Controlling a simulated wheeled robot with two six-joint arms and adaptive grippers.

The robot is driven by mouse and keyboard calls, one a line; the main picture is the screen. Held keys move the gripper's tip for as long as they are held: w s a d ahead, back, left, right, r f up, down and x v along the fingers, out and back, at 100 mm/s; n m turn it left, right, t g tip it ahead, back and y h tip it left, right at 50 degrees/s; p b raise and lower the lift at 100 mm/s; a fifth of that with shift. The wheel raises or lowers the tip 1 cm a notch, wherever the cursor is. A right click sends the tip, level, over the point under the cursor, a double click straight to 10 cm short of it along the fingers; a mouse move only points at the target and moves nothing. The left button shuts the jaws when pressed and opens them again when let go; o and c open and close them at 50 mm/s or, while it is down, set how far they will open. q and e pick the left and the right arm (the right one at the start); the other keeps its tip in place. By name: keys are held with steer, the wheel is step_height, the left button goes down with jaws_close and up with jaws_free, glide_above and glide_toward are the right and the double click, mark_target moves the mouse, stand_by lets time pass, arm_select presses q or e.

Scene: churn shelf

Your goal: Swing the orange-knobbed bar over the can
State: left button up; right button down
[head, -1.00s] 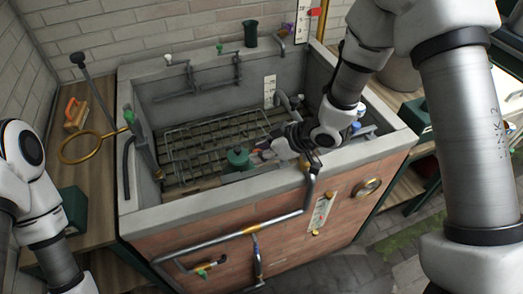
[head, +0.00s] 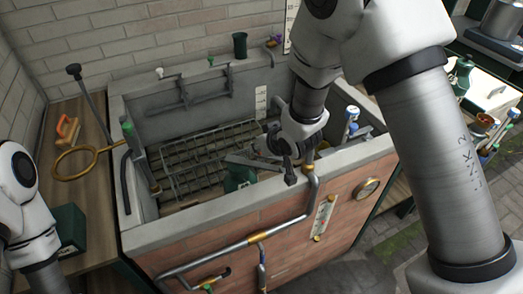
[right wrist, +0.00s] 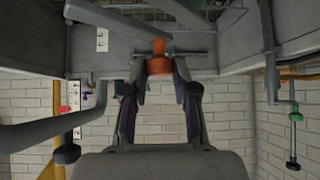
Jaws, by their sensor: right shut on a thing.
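My right gripper (right wrist: 160,82) is shut on the orange knob (right wrist: 160,66) in the right wrist view. The knob's grey bar (right wrist: 172,14) shows partly above it. In the head view the right gripper (head: 268,143) is over the front right of the basin, and the knob is hidden by it. A grey bar (head: 250,161) reaches left from the gripper, close above the green can (head: 238,180). I cannot tell whether bar and can touch. The can's top is partly hidden. My left arm shows at the left edge, but its gripper is out of view.
The can stands inside a grey basin (head: 220,227), beside a wire rack (head: 195,160). Pipes run along the brick front. A brass ring (head: 78,176) on a rod and an orange-handled brush (head: 67,129) are at the left. Blue-and-white bottles (head: 351,121) stand at the right.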

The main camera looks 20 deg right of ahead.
steer(key=shift+w+d+f+m+h, duration=0.1)
steer(key=shift+w+d+m+h, duration=0.1)
steer(key=shift+w+m+h, duration=0.35)
steer(key=shift+s+m, duration=0.15)
steer(key=shift+m, duration=0.1)
steer(key=c, duration=1.1)
jaws_free()
steer(key=shift+o, duration=0.8)
steer(key=shift+w, duration=0.2)
steer(key=v, duration=1.2)
steer(key=shift+f, duration=0.15)
steer(key=shift+s, duration=0.1)
